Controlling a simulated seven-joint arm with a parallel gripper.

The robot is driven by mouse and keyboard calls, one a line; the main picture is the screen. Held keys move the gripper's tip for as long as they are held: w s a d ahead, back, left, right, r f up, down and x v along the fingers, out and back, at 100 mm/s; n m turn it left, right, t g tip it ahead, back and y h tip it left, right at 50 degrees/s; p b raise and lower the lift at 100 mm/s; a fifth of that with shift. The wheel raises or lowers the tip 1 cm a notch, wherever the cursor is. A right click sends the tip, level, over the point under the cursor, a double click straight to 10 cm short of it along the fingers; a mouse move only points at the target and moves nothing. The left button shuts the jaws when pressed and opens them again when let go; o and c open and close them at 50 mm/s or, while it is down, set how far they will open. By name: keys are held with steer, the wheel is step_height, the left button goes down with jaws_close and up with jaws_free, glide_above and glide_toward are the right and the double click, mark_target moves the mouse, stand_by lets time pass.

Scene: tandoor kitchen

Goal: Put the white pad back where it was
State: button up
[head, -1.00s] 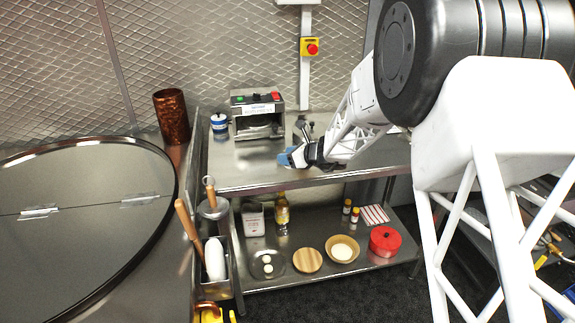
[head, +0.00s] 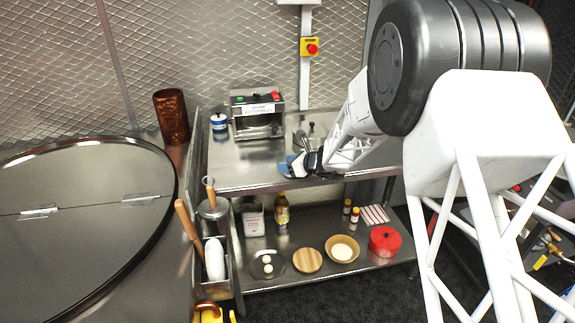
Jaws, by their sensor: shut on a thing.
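My gripper (head: 291,167) is at the front edge of the upper steel table (head: 235,172), right of its middle. It is seen small and from behind the arm. Blue and pale parts show at its tip. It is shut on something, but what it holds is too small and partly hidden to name. A white, smooth, rounded oblong thing (head: 214,259), which may be the white pad, stands upright in the steel holder (head: 232,272) at the table's left end. My gripper is well to the right of it and apart from it.
A press-like machine (head: 257,108) and a blue-and-white tub (head: 219,124) stand at the table's back. Wooden-handled tools (head: 186,226) stand in the holder. The lower shelf (head: 300,275) carries bottles, a bowl (head: 342,249) and a red pot (head: 385,241). The table's left front is clear.

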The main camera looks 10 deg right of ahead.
steer(key=shift+f, duration=0.1)
steer(key=o, duration=1.2)
steer(key=shift+c, duration=0.2)
steer(key=v, duration=1.2)
steer(key=shift+a, duration=0.1)
